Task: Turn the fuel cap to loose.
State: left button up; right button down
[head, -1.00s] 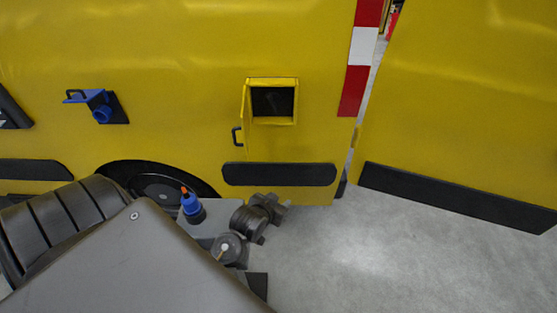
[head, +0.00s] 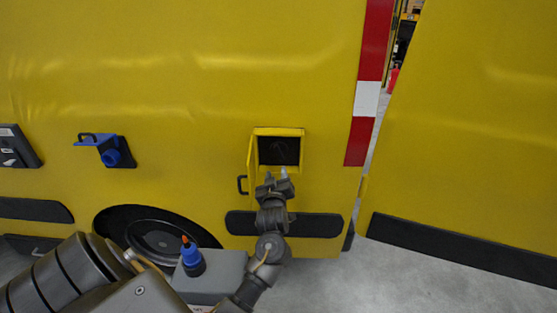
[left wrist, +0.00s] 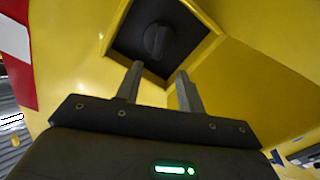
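The fuel cap (left wrist: 155,41) is a dark round cap with a raised grip bar, set in a black recess behind an open yellow flap. In the head view the cap (head: 279,149) shows only faintly inside the dark recess. The yellow flap (head: 251,157) stands open on the left of the recess. My left gripper (head: 276,176) is just below the recess, apart from the cap. In the left wrist view its two fingers (left wrist: 158,80) are spread and empty, pointing at the cap. My right gripper is not in view.
A blue fitting (head: 111,157) with a raised cover sits on the yellow vehicle side (head: 200,60) at the left. A black bumper strip (head: 315,226) runs below the recess. A blue bottle with an orange tip (head: 190,252) stands on a grey box. Open floor lies at the right.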

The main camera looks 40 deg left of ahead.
aim_at(278, 154)
pick_arm(q)
jog(key=p+x, duration=0.3)
jog(key=x, duration=0.7)
jog(key=shift+w+a, duration=0.15)
jog(key=shift+w, duration=0.25)
jog(key=shift+c, duration=0.5)
grip_shut()
